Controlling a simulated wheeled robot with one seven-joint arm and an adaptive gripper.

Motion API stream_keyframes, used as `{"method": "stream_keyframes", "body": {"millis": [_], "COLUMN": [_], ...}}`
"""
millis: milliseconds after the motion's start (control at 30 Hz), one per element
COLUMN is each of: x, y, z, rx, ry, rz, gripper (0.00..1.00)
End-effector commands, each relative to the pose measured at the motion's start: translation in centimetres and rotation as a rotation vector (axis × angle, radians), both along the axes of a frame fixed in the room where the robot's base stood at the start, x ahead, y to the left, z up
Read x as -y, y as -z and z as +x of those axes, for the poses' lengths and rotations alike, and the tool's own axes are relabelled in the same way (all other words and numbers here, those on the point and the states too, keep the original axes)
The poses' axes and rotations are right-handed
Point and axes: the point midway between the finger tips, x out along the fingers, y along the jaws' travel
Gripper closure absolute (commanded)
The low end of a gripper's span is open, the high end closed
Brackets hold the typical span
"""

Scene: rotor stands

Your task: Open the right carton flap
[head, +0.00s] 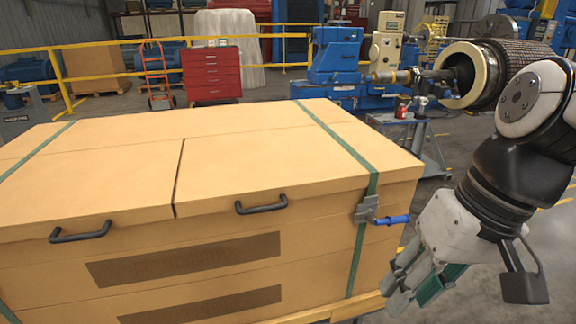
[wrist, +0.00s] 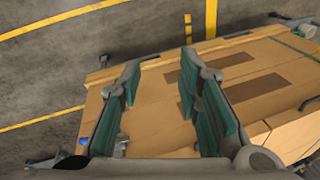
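A large tan carton (head: 200,255) fills the left and middle of the head view. Its right flap (head: 290,165) lies flat and closed, with a black handle (head: 262,205) on its front edge. The left flap (head: 90,185) is also flat, with its own black handle (head: 82,232); a dark seam runs between them. My gripper (head: 408,288) is to the right of the carton's front corner, low and apart from the right handle. In the wrist view its green-padded fingers (wrist: 160,85) are spread, with nothing held between them. The carton's side (wrist: 165,95) shows beyond them.
A green strap (head: 345,148) crosses the carton's right end, and a grey latch with a blue handle (head: 392,220) sticks out at the front right. A red tool cabinet (head: 211,75), yellow railing and blue machine (head: 337,58) stand behind. Space above the carton is clear.

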Motion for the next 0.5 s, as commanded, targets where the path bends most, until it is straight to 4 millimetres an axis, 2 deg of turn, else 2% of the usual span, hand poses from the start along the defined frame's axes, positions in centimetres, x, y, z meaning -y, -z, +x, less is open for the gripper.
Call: {"method": "stream_keyframes", "body": {"millis": [200, 367, 500], "x": [-3.9, -6.4, -8.1], "y": [1.2, 2.0, 2.8], "z": [3.6, 6.8, 10.1], "rx": [-0.168, -0.238, -0.263], "ry": [-0.093, -0.143, -0.170], "rz": [0.238, 0.441, 0.631], "gripper": [0.69, 0.69, 0.69]}}
